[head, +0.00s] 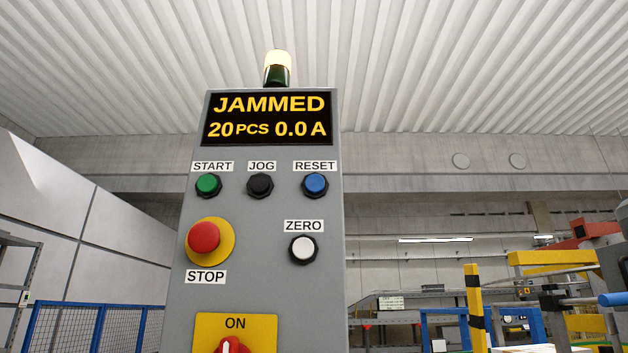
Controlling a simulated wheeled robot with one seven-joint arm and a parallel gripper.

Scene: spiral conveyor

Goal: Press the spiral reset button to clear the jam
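A grey control panel (262,215) stands upright in the middle of the head view. Its display (267,118) reads "JAMMED", "20 PCS" and "0.0 A" in yellow. The blue RESET button (315,183) is at the upper right of the panel, under its label. The black JOG button (260,184) and green START button (208,184) are to its left. The white ZERO button (303,248) is below it. A red STOP button (203,237) on a yellow disc is at the lower left. My gripper is not in view.
A stack light (277,68) on top of the panel shows a pale lit top. A red switch (233,345) on a yellow "ON" plate is cut by the bottom edge. Blue mesh fencing (100,328) stands at left. A yellow and black post (475,308) and conveyor structures are at right.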

